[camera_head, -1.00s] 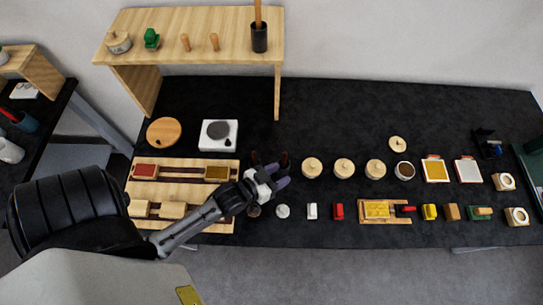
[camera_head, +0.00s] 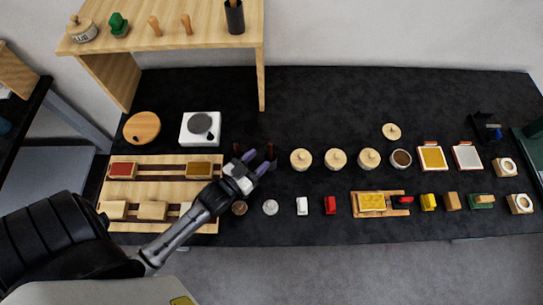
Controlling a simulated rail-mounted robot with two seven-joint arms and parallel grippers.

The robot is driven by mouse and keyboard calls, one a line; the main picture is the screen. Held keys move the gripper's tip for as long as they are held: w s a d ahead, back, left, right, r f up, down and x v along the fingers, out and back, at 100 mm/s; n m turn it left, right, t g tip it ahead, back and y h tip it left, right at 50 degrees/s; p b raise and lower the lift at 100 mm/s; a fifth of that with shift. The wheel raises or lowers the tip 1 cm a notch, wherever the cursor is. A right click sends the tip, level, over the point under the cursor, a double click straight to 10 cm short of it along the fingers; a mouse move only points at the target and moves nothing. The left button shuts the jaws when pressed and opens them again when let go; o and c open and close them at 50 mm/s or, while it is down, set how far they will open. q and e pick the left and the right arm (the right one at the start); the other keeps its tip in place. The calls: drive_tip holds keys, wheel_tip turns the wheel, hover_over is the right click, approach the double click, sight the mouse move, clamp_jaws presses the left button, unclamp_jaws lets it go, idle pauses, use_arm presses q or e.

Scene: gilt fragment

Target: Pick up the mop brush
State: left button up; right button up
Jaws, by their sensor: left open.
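A dark cylindrical cup (camera_head: 234,17) stands on the wooden shelf at the top edge of the picture. A thin orange-brown handle (camera_head: 231,2) rises from it and is cut off by the picture edge. This may be the mop brush; its bristles are not visible. My left gripper (camera_head: 257,162) is open, its purple-grey fingers over the black table just right of the wooden rack, well below and apart from the cup. It holds nothing that I can see. My right gripper is not in view.
Small dark bottles (camera_head: 271,152) stand close by my left fingers. The wooden shelf (camera_head: 190,38) is at the back left, above a white scale (camera_head: 200,129). Lidded jars (camera_head: 301,160) and small blocks line the table to the right. The table's back middle is clear.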

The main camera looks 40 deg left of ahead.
sight(270, 155)
use_arm(q)
drive_tip(key=w, duration=0.7)
drive_tip(key=shift+w, duration=0.2)
clamp_jaws()
idle(0.4)
